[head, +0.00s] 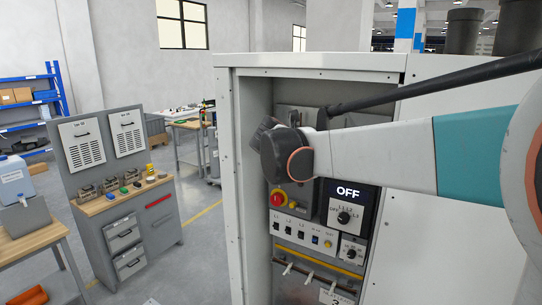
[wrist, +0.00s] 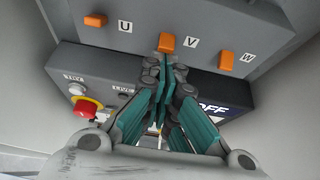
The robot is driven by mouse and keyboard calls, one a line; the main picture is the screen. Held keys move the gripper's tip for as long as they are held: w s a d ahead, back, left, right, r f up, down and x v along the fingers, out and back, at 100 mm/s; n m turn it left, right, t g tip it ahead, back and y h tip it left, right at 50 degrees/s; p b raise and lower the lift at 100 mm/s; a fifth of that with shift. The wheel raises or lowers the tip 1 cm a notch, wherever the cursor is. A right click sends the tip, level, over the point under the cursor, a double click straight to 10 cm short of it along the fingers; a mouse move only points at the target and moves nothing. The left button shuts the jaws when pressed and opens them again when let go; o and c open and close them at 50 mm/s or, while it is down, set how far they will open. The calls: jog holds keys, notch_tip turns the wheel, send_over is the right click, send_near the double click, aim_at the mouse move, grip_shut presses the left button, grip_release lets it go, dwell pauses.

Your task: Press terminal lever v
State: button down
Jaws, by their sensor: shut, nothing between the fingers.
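The wrist view shows a row of three orange levers on a grey block, each with a letter label to its right. The V lever (wrist: 166,42) is in the middle, the U lever (wrist: 95,20) on its left and the W lever (wrist: 226,60) on its right. My gripper (wrist: 163,66) is shut and empty, with its fingertips just below the V lever in the picture. I cannot tell whether they touch it. In the head view my arm hides the gripper and the levers inside the open cabinet (head: 226,150).
Below the levers is a panel with a red emergency button (head: 279,197), a display reading OFF (head: 347,191) and rotary knobs. The cabinet's side walls stand close around my wrist. A workbench (head: 125,200) stands to the left, with open floor between.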

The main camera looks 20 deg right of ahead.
jog(key=shift+r+g+y+p, duration=0.25)
jog(key=shift+g+y+p, duration=0.15)
jog(key=shift+y, duration=0.1)
jog(key=shift+r, duration=0.15)
jog(key=shift+r+p, duration=0.5)
jog(key=shift+r, duration=0.2)
jog(key=shift+w+r, duration=0.1)
